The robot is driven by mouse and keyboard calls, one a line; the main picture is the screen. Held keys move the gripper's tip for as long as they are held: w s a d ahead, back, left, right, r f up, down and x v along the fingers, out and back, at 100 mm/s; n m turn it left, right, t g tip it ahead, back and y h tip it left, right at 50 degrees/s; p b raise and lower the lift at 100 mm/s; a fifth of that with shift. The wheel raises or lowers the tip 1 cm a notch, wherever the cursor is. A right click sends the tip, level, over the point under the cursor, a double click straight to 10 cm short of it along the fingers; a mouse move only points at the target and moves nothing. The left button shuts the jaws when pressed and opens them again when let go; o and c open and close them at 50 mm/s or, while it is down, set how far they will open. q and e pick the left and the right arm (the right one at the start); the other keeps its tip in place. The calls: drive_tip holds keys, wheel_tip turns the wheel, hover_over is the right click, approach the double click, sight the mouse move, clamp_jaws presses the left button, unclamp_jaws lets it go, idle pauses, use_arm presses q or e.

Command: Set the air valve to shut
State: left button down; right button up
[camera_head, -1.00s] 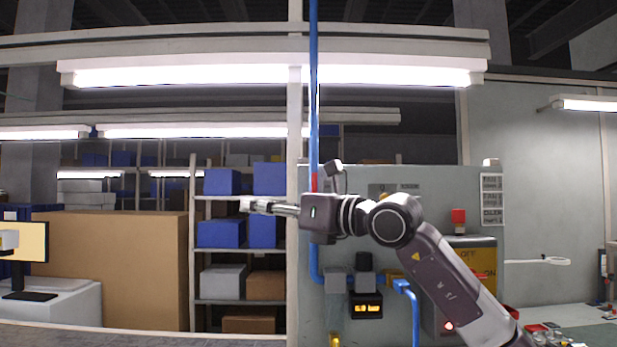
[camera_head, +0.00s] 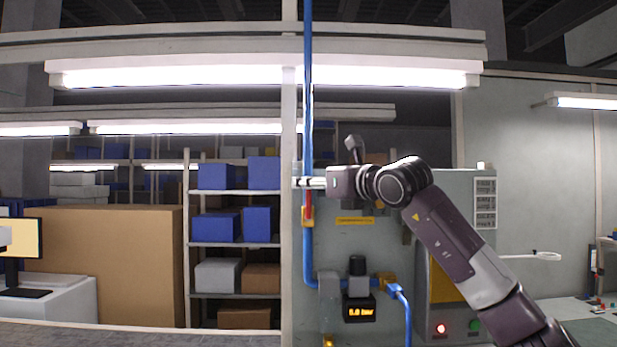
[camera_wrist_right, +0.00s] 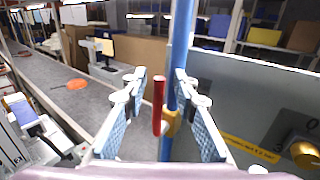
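The air valve is a red lever (camera_head: 309,204) on a yellow body (camera_head: 307,217), set in a vertical blue pipe (camera_head: 309,255). The lever runs upright, along the pipe. In the right wrist view the red lever (camera_wrist_right: 159,104) and yellow body (camera_wrist_right: 173,123) show between the fingers, with gaps on both sides. My right gripper (camera_head: 303,183) is open, level with the lever's upper part, which it hides in the head view. The wrist view shows its blue-padded fingers (camera_wrist_right: 160,105) apart; no contact with lever or pipe is visible. My left gripper is not in view.
A grey panel (camera_head: 445,205) stands behind the pipe. A lit gauge (camera_head: 358,312) seems to read 5.0 bar. A blue hose (camera_head: 405,300) hangs to its right. A pale post (camera_head: 290,240) stands left of the pipe. A yellow knob (camera_wrist_right: 305,153) sits on the panel.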

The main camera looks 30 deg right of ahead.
drive_tip(key=shift+w, duration=0.1)
clamp_jaws()
idle(0.3)
drive_tip(key=shift+d, duration=0.1)
